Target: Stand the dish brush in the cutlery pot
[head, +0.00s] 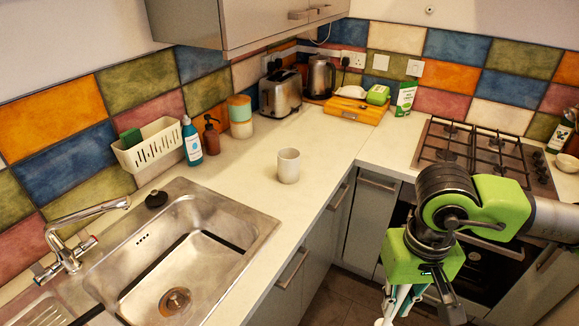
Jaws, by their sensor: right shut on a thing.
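The cutlery pot (288,166) looks like the plain off-white cylinder standing upright on the worktop, right of the sink. No cutlery shows in it. My right gripper (414,298) hangs in front of the lower cupboards and oven, right of and nearer than the pot. It points downward and is shut on a thin pale and teal thing (397,302), which seems to be the dish brush. Much of it is hidden by the gripper and the bottom picture edge. My left gripper is not in view.
The sink (238,232) with its tap is at left. A white rack (150,147), blue bottle (192,142) and brown dispenser (211,136) line the wall. A toaster (280,94) and kettle (320,77) stand in the corner. The worktop around the pot is clear.

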